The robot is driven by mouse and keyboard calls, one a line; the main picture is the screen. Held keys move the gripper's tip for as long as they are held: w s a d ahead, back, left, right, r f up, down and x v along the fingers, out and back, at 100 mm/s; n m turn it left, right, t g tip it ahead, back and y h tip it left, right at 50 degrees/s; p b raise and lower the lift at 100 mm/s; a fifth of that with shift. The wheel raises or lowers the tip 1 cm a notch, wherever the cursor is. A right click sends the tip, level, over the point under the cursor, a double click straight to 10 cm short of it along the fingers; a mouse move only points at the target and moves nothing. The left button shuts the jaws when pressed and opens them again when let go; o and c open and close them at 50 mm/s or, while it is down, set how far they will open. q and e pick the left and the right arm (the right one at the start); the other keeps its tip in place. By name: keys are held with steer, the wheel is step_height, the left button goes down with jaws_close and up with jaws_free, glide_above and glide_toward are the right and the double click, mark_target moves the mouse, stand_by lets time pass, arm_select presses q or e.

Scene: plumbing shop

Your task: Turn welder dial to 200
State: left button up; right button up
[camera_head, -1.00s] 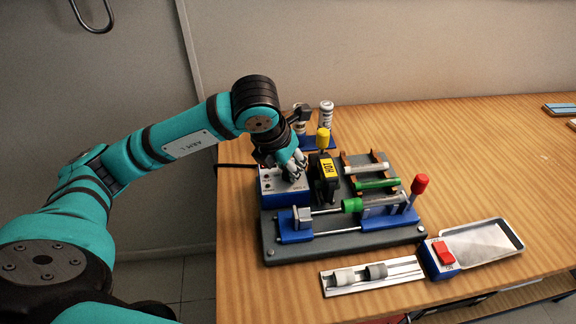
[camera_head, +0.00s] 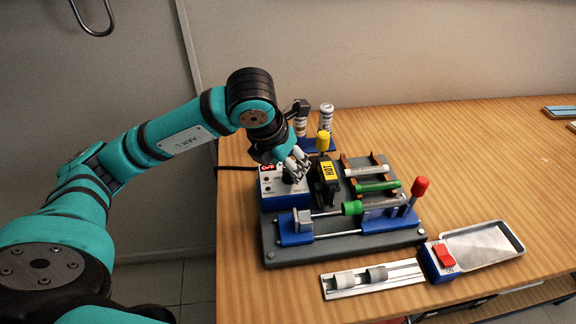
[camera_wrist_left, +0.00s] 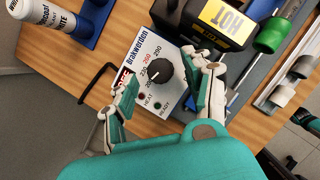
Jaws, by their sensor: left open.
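The welder control box (camera_head: 272,186) is white and blue and stands at the left end of the grey base plate. A red display (camera_head: 267,167) shows on it in the head view. Its black round dial (camera_wrist_left: 159,70) shows in the left wrist view, with printed numbers around it and a pale mark toward its lower left; the exact setting is too small to read. My left gripper (camera_head: 297,166) is over the box, fingers pointing down. In the left wrist view the open left gripper (camera_wrist_left: 168,86) has one finger on each side of the dial, apart from it.
The black heater with a yellow HOT label (camera_head: 326,174) stands close right of the dial. A red-topped lever (camera_head: 420,187), red switch (camera_head: 444,254) and metal tray (camera_head: 484,242) lie right.

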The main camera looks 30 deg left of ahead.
arm_select(q)
steer(key=v, duration=1)
steer(key=shift+s, duration=0.1)
